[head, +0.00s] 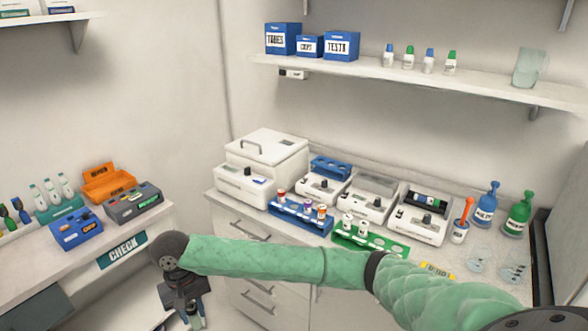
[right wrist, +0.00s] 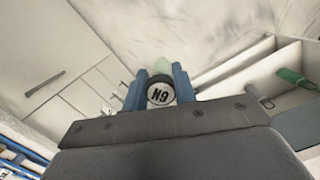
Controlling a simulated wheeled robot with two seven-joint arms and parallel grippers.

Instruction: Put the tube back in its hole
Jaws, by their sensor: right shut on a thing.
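My right gripper (head: 190,308) hangs low at the front left of the counter, in front of the drawers. In the right wrist view its blue fingers (right wrist: 159,84) are shut on a tube (right wrist: 160,94) with a round, white-topped, dark-rimmed cap marked with black characters. A pale green part shows behind the cap. A green rack (head: 372,247) on the counter holds white-capped tubes at its left and has empty holes at its right. A blue rack (head: 300,222) beside it holds several tubes with coloured caps. The gripper is well away from both racks. My left gripper is out of view.
White machines (head: 325,188) stand behind the racks. A blue bottle (head: 485,205) and green bottle (head: 518,215) stand at the right. A side counter (head: 95,240) at the left holds an orange bin (head: 108,183) and several boxes. Open floor lies between the counters.

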